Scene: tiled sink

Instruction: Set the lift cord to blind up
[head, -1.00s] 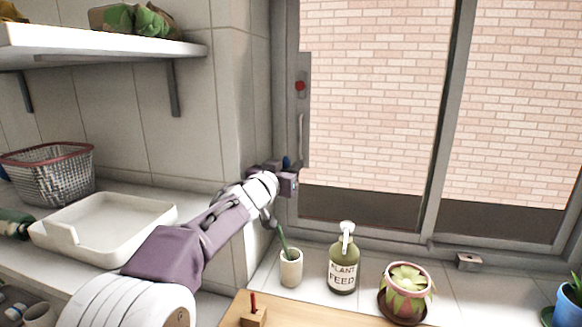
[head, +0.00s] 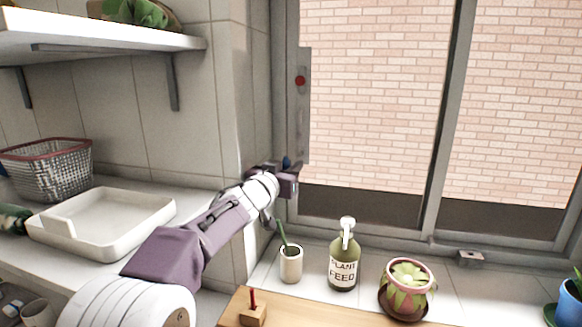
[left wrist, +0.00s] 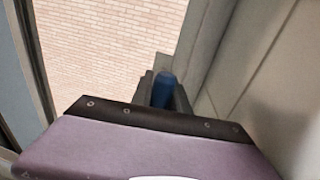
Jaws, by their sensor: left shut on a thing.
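My left gripper (head: 290,168) is at the left side of the window frame, by the lower end of a grey vertical plate (head: 303,120) with a red knob or dot (head: 299,81) near its top. The gripper is shut on a small blue piece, which looks like the handle of the lift cord (left wrist: 163,90); in the left wrist view its blue end shows between the fingers. The cord itself is hard to make out. The blind's fabric does not show, and brick wall is seen through the glass. My right gripper is not in view.
Below on the sill stand a cup with a green stem (head: 291,263), a plant feed bottle (head: 344,258) and a potted succulent (head: 407,287). A white tray (head: 140,200) and wire basket (head: 48,165) are left. A shelf (head: 120,42) hangs above.

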